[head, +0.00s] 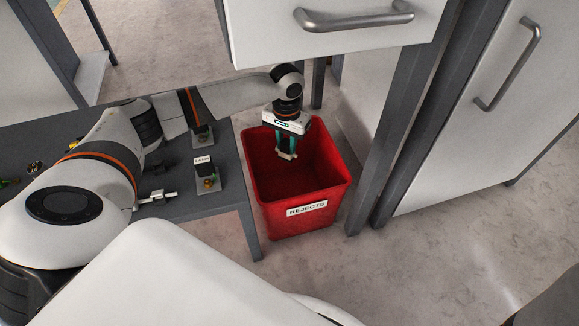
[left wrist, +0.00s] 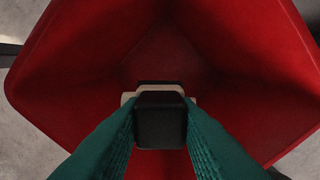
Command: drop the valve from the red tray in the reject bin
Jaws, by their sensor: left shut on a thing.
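My left gripper (head: 286,148) is inside the mouth of the red reject bin (head: 305,195), which has a white REJECTS label. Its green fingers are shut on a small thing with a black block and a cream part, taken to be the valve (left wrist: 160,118). In the head view, only a cream bit of the valve (head: 288,156) shows at the fingertips. In the left wrist view, the red bin walls (left wrist: 235,60) surround the valve and its floor lies beyond. No red tray can be made out. My right gripper is not in view.
A dark grey table (head: 225,199) stands left of the bin, holding a labelled black-and-brass part (head: 206,173) and other small parts. A white drawer front (head: 340,35) hangs above and behind the bin. A white cabinet door (head: 480,110) stands at right.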

